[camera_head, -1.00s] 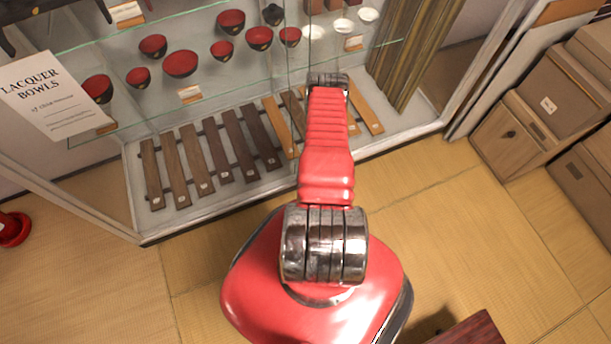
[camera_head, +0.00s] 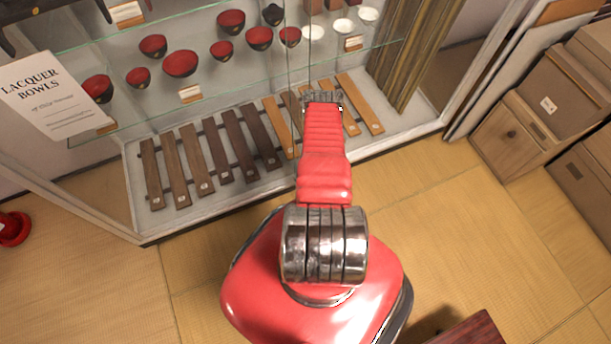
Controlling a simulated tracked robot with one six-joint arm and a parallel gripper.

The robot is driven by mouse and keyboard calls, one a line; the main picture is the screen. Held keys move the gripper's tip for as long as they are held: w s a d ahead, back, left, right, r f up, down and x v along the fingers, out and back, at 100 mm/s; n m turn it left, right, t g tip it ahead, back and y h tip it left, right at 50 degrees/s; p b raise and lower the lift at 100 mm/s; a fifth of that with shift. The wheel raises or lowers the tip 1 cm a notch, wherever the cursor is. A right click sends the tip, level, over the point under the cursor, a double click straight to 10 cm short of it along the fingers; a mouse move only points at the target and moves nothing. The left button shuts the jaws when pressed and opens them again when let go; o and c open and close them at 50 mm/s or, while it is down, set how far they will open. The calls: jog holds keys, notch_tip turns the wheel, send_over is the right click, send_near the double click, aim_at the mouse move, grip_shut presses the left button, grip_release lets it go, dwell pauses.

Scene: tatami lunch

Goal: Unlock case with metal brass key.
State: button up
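The case is a glass display case with a pale base frame (camera_head: 262,196). It stands in front of me, across the upper part of the view. My red arm reaches up the middle of the view towards its glass front. The arm's far end is a metal joint in front of the glass, near the seam between the panes. My gripper's fingers do not show; they are hidden beyond that joint. No brass key and no keyhole can be made out.
Inside the case are red-and-black lacquer bowls (camera_head: 180,64), white bowls (camera_head: 342,26) and wooden slats (camera_head: 178,180). A "Lacquer Bowls" sign (camera_head: 50,97) is at left. Brown boxes (camera_head: 515,135) stand at right. A red object (camera_head: 14,230) is at far left. The tatami floor (camera_head: 440,230) is mostly clear.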

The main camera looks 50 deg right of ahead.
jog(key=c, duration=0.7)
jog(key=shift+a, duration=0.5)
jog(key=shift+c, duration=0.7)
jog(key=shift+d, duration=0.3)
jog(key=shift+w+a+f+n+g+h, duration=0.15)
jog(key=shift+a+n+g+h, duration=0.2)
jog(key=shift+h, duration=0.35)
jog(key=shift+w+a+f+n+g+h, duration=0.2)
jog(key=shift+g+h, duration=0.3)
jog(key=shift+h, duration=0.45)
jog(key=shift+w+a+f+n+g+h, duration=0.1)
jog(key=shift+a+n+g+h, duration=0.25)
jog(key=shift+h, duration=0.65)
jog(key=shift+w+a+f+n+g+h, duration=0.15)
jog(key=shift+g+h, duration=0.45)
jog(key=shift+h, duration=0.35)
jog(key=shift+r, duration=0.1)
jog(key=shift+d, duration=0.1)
